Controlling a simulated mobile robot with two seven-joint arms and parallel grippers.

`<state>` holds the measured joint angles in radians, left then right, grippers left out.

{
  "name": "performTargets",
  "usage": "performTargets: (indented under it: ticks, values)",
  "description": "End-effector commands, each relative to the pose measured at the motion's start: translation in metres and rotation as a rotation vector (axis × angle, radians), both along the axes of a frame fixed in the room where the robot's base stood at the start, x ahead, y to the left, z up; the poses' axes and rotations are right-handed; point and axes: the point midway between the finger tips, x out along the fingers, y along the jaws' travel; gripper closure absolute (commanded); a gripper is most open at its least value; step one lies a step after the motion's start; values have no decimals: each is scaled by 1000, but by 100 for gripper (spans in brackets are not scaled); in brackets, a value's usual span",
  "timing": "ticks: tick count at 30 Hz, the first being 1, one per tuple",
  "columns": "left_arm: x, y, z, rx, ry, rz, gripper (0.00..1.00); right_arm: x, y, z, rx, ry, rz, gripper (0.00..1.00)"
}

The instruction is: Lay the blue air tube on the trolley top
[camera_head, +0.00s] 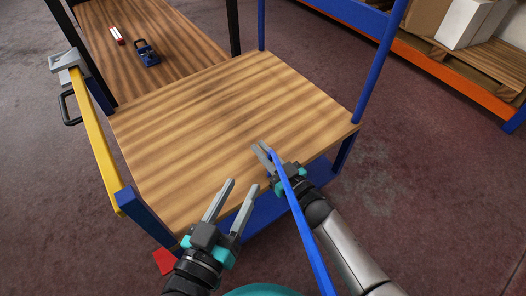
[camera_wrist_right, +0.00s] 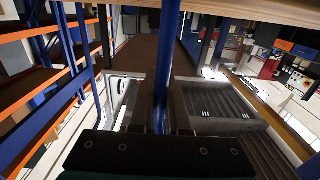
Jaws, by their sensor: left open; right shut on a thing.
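The blue air tube (camera_head: 301,215) is held by my right gripper (camera_head: 264,149), with one end at the jaws and its length running down toward the bottom of the head view. In the right wrist view the tube (camera_wrist_right: 168,50) stands between the fingers. The right fingertips are at the near edge of the wooden trolley top (camera_head: 220,110); I cannot tell whether they touch it. My left gripper (camera_head: 242,186) is open and empty, left of the tube at the near edge of the trolley top.
The trolley top is bare. A blue post (camera_head: 378,70) rises at its right corner, and a yellow bar (camera_head: 96,145) runs along its left side. Behind it, another wooden surface (camera_head: 180,45) holds a blue tool (camera_head: 147,54) and a small red-and-white item (camera_head: 117,36).

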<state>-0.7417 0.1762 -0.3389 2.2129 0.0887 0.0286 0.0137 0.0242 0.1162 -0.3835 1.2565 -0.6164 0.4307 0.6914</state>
Motion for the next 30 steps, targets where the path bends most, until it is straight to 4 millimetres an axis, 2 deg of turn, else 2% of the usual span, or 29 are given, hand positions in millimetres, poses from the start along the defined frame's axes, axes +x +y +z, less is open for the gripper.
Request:
performTargets:
  ticks: [13, 14, 21, 30]
  values:
    - [-1, 0, 1, -8, -11, 1, 50, 0, 0, -3, 1, -1, 0, 100]
    - [-1, 0, 1, -8, -11, 1, 50, 0, 0, -3, 1, -1, 0, 86]
    - [-1, 0, 1, -8, -11, 1, 50, 0, 0, -3, -1, -1, 0, 59]
    - [-1, 0, 1, -7, -10, 2, 50, 0, 0, -2, -1, -1, 0, 57]
